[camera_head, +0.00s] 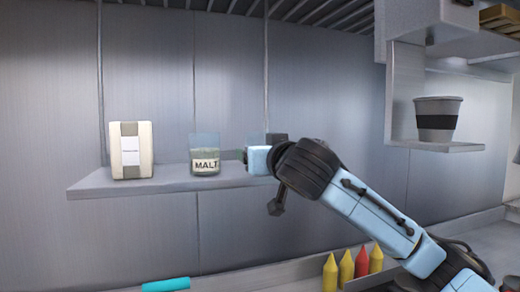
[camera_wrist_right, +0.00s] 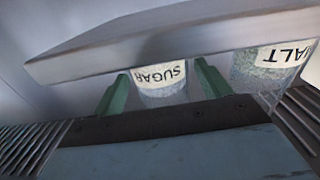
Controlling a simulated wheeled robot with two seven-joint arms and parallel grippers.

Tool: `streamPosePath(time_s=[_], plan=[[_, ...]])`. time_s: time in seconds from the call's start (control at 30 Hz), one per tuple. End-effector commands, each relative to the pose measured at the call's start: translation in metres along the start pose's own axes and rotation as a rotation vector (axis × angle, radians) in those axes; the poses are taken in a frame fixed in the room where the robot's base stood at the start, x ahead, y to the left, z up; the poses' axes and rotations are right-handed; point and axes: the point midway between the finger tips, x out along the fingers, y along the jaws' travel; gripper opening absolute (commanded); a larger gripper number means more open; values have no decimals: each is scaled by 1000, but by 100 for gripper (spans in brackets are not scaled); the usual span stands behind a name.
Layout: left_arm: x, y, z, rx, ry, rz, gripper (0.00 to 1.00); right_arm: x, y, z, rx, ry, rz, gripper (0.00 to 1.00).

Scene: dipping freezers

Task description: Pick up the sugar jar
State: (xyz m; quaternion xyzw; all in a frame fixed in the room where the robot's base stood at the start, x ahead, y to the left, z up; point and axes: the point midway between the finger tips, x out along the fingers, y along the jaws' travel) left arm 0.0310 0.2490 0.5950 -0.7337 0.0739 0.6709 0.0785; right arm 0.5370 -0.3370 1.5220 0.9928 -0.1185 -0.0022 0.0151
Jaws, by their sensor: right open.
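The sugar jar (camera_wrist_right: 160,88), a clear jar with a white SUGAR label, appears upside down in the right wrist view. It stands at the shelf between the two green fingers of my right gripper (camera_wrist_right: 161,84). The gripper is open, with a finger on each side of the jar; I cannot tell whether either touches it. In the head view my right gripper (camera_head: 245,156) reaches to the shelf from the right, and the arm mostly hides the sugar jar. My left gripper is not in view.
A glass MALT jar (camera_head: 205,156) stands just left of the right gripper on the grey wall shelf (camera_head: 100,188). A white package (camera_head: 131,150) stands farther left. A cup (camera_head: 437,119) sits on a higher shelf at right. Several squeeze bottles (camera_head: 346,268) stand below.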

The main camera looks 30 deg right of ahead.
Motion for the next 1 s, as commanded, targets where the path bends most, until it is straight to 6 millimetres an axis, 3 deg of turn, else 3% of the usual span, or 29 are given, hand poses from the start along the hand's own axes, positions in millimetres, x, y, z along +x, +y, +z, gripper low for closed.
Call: streamPosePath(time_s=[0.3,0.67,1.0], plan=[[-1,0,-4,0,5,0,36,6,0,1,0,1,-1,75],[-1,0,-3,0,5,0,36,6,-1,0,-1,1,-2,28],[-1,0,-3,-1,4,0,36,6,-1,-10,2,5,-2,27]])
